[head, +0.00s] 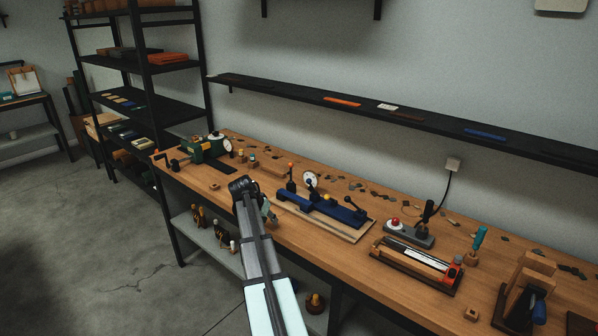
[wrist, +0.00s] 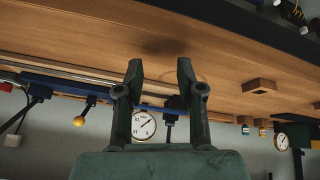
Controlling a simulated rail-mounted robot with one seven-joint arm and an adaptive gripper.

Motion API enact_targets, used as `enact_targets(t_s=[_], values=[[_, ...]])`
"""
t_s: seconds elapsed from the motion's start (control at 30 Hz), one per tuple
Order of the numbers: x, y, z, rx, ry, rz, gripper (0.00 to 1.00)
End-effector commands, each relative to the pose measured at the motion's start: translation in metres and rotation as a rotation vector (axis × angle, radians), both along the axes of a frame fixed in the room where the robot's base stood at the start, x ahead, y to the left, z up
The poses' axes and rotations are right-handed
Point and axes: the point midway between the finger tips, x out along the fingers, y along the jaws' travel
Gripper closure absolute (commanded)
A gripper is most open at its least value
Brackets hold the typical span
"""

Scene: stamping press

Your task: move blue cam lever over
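A blue fixture (head: 322,208) lies on a pale wooden board on the bench, with a dial gauge (head: 310,179) behind it. A short lever with a yellow knob (head: 326,197) sits on it; this looks like the cam lever, but I cannot be certain. The wrist view shows the scene upside down, with the yellow knob (wrist: 79,121) left of the fingers and the gauge (wrist: 143,125) behind them. My gripper (wrist: 160,70) is open, with nothing between its fingertips. In the head view my gripper (head: 268,211) is at the bench's front edge, left of the fixture.
A green device (head: 206,150) stands at the bench's left end. A grey base with a red knob (head: 394,223) and an orange-ended fixture (head: 415,264) lie to the right. A small wooden block (wrist: 259,86) lies right of the fingers. A wall shelf (head: 440,122) runs behind.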

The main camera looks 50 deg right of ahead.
Motion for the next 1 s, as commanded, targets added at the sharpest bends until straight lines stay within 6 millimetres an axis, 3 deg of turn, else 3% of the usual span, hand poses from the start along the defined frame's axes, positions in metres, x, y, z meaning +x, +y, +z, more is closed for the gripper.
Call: enact_targets(t_s=[0.03,0.2,0.3,0.4,0.6,1.0], values=[[-0.002,-0.027,0.029,-0.03,-0.026,-0.045,0.62],[-0.024,-0.087,0.104,-0.114,-0.097,-0.175,0.62],[-0.036,-0.11,0.135,-0.148,-0.126,-0.227,0.62],[-0.045,-0.123,0.153,-0.17,-0.141,-0.26,0.62],[-0.05,-0.131,0.16,-0.181,-0.151,-0.277,0.62],[-0.051,-0.154,0.131,-0.18,-0.15,-0.275,0.62]])
